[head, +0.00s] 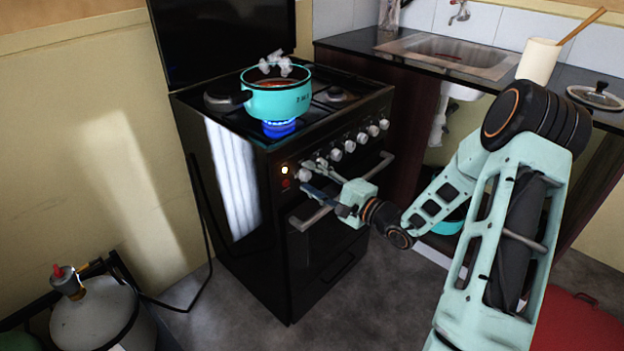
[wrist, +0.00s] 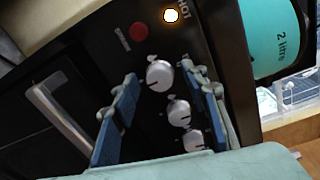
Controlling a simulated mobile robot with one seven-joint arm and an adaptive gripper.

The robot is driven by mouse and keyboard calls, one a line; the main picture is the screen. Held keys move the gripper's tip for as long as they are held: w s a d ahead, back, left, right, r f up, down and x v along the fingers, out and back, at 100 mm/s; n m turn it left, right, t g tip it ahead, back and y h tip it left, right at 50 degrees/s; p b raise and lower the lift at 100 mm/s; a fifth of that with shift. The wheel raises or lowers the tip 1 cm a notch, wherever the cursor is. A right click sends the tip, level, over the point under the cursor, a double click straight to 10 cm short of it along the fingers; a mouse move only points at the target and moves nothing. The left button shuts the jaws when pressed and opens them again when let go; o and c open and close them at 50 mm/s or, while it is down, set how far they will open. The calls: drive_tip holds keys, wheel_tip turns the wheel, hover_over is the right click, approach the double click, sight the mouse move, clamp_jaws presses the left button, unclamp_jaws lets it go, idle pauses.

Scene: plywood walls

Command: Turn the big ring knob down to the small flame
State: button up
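My gripper (head: 312,178) is at the left end of the stove's knob row in the head view. In the wrist view its two blue fingers are open, one on each side of the silver knob (wrist: 160,75) nearest the lit lamp, with small gaps visible. That knob carries a dark pointer mark. The head view shows it partly behind my fingers (head: 304,175). I cannot tell from any label whether this is the big ring knob. A blue flame (head: 279,127) burns under a turquoise pot (head: 280,100) on the front burner. Steam rises from the pot.
More knobs (head: 349,146) run to the right. The oven handle (head: 315,217) lies just below my gripper. A lit lamp (wrist: 171,15) and red button (wrist: 139,31) sit beside the knob. A gas cylinder (head: 100,315) stands at lower left. The sink counter (head: 350,39) is right.

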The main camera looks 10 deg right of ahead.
drive_tip(key=v, duration=1.2)
